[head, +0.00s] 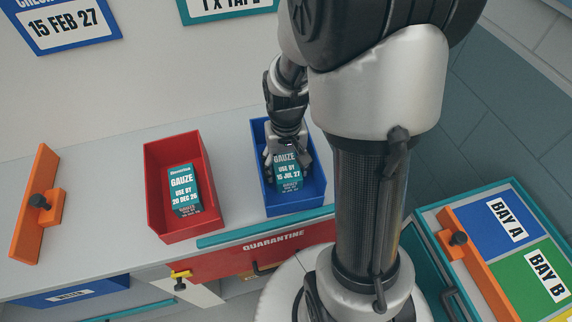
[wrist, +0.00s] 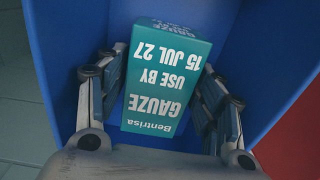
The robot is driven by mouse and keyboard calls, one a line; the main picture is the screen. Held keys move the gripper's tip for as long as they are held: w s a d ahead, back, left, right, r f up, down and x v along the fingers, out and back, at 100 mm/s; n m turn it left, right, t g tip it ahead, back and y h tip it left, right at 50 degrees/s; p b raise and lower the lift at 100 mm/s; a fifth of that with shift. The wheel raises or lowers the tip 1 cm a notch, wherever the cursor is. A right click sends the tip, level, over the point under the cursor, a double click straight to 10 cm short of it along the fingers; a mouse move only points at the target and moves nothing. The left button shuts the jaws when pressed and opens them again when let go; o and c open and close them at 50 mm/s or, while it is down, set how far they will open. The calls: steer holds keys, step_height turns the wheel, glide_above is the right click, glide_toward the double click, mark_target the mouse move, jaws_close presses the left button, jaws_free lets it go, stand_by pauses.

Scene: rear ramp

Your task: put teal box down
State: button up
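The teal gauze box (head: 288,172) is inside the blue bin (head: 312,196), its label reading use by 15 Jul 27. My gripper (head: 287,158) reaches down into this bin around the box. In the wrist view the box (wrist: 165,80) is between my gripper's (wrist: 163,62) two fingers, slightly turned relative to them. The fingers look spread, with a narrow gap beside the box, clearest at lower right. The underside of the box is hidden, so its contact with the bin floor does not show.
A red bin (head: 158,222) to the left holds another teal gauze box (head: 184,188), marked 20 Dec 26. An orange barrier with a black knob (head: 36,215) stands at the counter's left. A red quarantine drawer (head: 225,262) is below. Bare counter (head: 105,195) lies left of the red bin.

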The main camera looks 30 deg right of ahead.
mark_target(286, 165)
steer(key=shift+o, duration=1)
step_height(286, 165, up, 12)
steer(key=r+p, duration=0.1)
steer(key=p, duration=0.4)
steer(key=s+a+r+n+t, duration=0.4)
steer(key=s+a+r, duration=0.6)
steer(key=s+r, duration=0.1)
steer(key=shift+s+a+t, duration=0.2)
steer(key=shift+s+t, duration=0.1)
steer(key=shift+s, duration=0.5)
